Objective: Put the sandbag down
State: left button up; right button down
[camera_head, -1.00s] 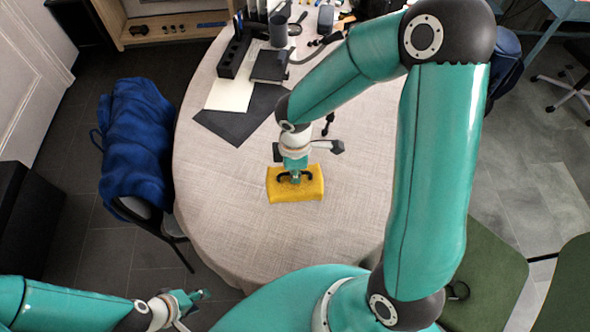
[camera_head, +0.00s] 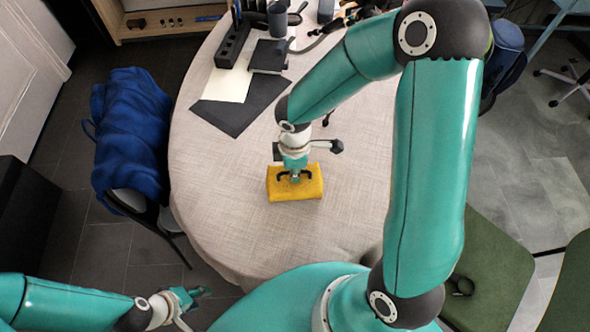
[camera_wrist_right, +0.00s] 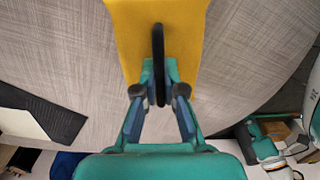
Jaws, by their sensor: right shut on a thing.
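The sandbag (camera_head: 296,191) is a yellow block-shaped bag with a black strap handle on top. In the head view it appears over the front part of the cloth-covered table (camera_head: 240,185). My right gripper (camera_head: 294,174) points down on it and is shut on the handle (camera_wrist_right: 158,50). In the right wrist view the sandbag (camera_wrist_right: 187,35) fills the top middle, beyond the fingers. Whether its underside touches the table is hidden. My left gripper (camera_head: 192,295) is at the lower left, off the table and away from the sandbag; its finger opening is unclear.
The tabletop around the sandbag is clear. A black mat and white sheet (camera_head: 228,86), a black organizer (camera_head: 233,45) and other small items lie at the back. A chair with a blue jacket (camera_head: 130,130) stands left. Green chairs (camera_head: 490,270) stand right.

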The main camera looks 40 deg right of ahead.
jog(key=shift+f+b, duration=0.5)
jog(key=shift+b, duration=0.05)
jog(key=c, duration=1.2)
grip_release()
notch_tip(320, 180, up, 11)
jog(key=shift+r, duration=0.1)
jog(key=shift+s+r, duration=0.1)
jog(key=shift+r, duration=0.25)
